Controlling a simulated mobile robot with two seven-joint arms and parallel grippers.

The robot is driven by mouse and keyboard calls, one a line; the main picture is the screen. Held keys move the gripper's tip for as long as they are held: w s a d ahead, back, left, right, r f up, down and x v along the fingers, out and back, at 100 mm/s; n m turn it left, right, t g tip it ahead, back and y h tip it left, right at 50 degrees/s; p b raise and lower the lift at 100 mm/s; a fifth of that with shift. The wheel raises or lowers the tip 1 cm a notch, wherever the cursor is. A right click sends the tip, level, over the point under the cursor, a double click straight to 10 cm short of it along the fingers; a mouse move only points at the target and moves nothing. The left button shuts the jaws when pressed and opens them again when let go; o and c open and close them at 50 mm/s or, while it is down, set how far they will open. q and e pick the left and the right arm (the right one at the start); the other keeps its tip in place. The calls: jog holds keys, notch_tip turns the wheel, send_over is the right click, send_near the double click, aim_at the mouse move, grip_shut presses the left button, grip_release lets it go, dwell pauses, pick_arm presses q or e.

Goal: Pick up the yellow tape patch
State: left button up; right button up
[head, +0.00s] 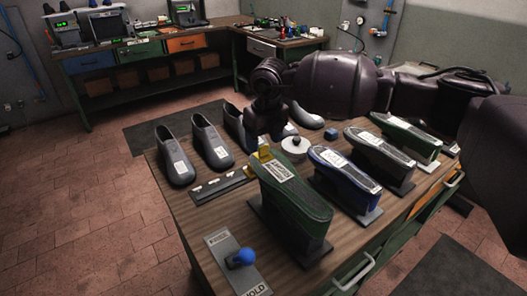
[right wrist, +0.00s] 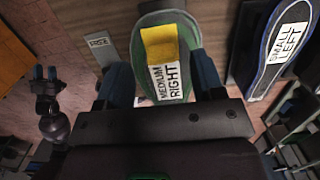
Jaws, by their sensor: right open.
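The yellow tape patch (head: 264,154) lies on the far end of the sole of a green upturned shoe form (head: 300,212), beside its white label. In the right wrist view the patch (right wrist: 160,43) sits flat on the green sole, just beyond a label reading MEDIUM RIGHT (right wrist: 168,82). My right gripper (head: 265,138) is above that end of the form and partly hidden by its own wrist. In the right wrist view its two blue fingers (right wrist: 161,70) stand apart, one on each side of the form, with nothing held.
Blue (head: 345,178), grey and green forms stand to the right; the blue one is labelled SMALL LEFT. Grey boots (head: 210,145) stand at the left. A dark bar (head: 220,187), a white round piece (head: 294,147) and a blue-knobbed plate (head: 236,262) lie on the wooden table.

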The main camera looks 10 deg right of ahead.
aim_at(263, 146)
notch_tip(263, 146, down, 2)
jog(key=shift+w+f, duration=0.15)
jog(key=shift+f, duration=0.3)
jog(key=c, duration=1.1)
jog(key=shift+r, duration=0.1)
notch_tip(263, 146, up, 20)
jog(key=shift+f+b, duration=0.1)
jog(key=shift+b, duration=0.85)
